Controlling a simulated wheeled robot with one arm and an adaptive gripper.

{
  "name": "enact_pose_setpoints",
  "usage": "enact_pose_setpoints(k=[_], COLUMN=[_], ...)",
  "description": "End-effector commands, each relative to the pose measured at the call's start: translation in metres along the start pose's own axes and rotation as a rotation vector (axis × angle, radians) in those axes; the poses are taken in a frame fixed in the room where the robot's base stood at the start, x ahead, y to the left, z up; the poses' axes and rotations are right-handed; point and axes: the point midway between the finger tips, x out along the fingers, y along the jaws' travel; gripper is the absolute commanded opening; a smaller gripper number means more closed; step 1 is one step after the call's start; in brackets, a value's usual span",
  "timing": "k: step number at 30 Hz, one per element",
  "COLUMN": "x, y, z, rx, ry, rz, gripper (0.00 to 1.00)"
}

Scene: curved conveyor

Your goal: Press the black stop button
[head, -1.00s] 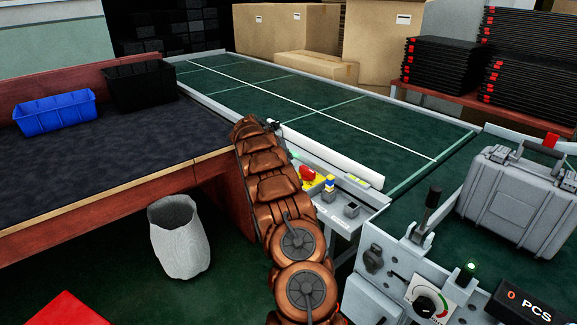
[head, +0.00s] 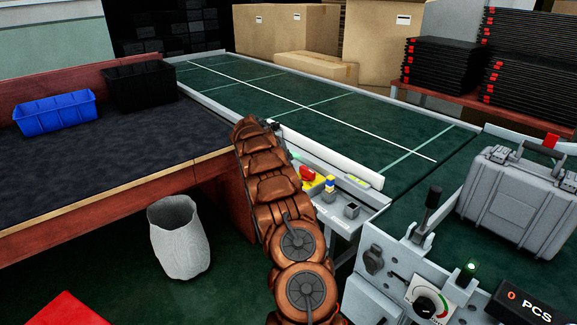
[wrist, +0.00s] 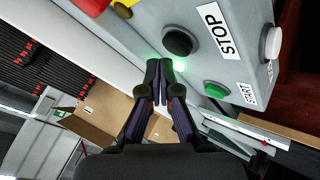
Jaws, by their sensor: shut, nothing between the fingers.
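The black stop button (wrist: 180,41) shows in the wrist view. It is a round knob on a light grey panel, beside a STOP label (wrist: 215,30). My gripper (wrist: 160,66) is shut and empty, its fingertips just below and left of the button in the picture. A small gap seems to lie between them, and I cannot tell the depth. In the head view my brown arm reaches toward the conveyor's side. It hides the stop button and my fingers there.
A green START button (wrist: 215,90) and a white button (wrist: 272,42) share the panel. A green glow (wrist: 179,67) shows near my fingertips. The head view shows the conveyor (head: 330,110), a red button on a yellow base (head: 308,174) and a worktable (head: 100,150) at left.

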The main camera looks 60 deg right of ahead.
Motion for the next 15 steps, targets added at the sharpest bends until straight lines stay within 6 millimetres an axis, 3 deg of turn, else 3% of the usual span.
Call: enact_pose_setpoints(k=[15], x=[0.0058], y=[-0.004], z=[0.0045], rx=[0.0], ry=[0.0], rz=[0.0], gripper=[0.0])
